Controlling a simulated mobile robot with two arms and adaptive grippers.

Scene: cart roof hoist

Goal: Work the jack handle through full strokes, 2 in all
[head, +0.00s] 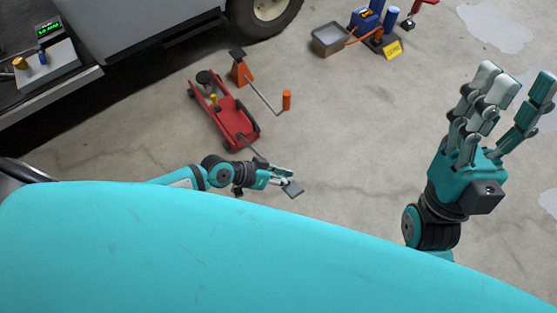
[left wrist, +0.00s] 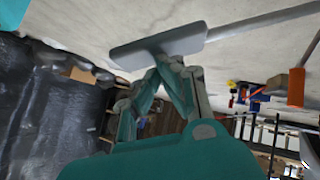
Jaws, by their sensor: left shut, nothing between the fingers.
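The red floor jack (head: 226,117) stands on the concrete floor left of centre in the head view. Its grey handle (head: 252,149) runs from the jack's near end toward my left gripper, where its end is partly hidden. My right gripper (head: 505,95) is raised at the right, fingers spread, open and empty.
An orange jack stand (head: 240,70) is beyond the jack, with a bent rod and orange grip (head: 287,100) nearby. A vehicle wheel (head: 265,12) is at the top. The middle floor is clear.

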